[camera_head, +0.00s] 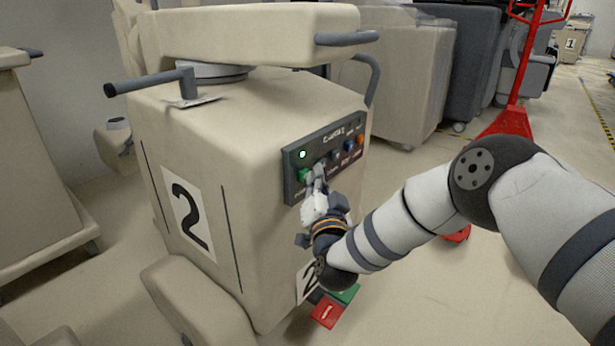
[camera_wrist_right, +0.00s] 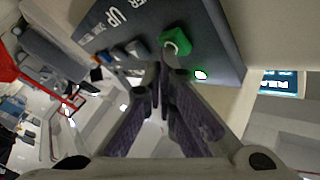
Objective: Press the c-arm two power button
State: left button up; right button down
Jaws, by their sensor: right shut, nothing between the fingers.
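The c-arm two (camera_head: 235,130) is a beige cart marked with a black 2 on white. Its dark control panel (camera_head: 329,145) faces right and carries a row of buttons. In the right wrist view the green button (camera_wrist_right: 176,40) and the lit light (camera_wrist_right: 200,75) are close to the fingertips. My right gripper (camera_head: 318,178) is shut and empty, its tips at the panel beside the green button (camera_wrist_right: 160,62). I cannot tell whether they touch it. My left gripper is out of view.
Blue and orange buttons (camera_head: 354,143) sit farther right on the panel. Red and green pedals (camera_head: 327,312) lie at the cart's base. A red stand (camera_head: 510,115) and covered carts (camera_head: 400,80) are behind. Open floor (camera_head: 480,290) lies to the right.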

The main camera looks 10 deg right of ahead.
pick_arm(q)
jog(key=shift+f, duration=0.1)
pick_arm(e)
jog(key=shift+w+a, duration=0.1)
jog(key=shift+a, duration=0.05)
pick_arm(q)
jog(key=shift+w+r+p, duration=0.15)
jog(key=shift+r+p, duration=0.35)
pick_arm(e)
jog(key=shift+s+d, duration=0.45)
jog(key=shift+s, duration=0.05)
pick_arm(q)
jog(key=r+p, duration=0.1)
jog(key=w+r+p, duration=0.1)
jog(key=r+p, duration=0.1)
jog(key=p, duration=0.1)
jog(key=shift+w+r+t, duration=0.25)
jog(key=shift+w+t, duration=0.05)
pick_arm(e)
jog(key=s+d, duration=0.3)
jog(key=s, duration=0.1)
jog(key=shift+s+d, duration=0.35)
jog(key=shift+s, duration=0.05)
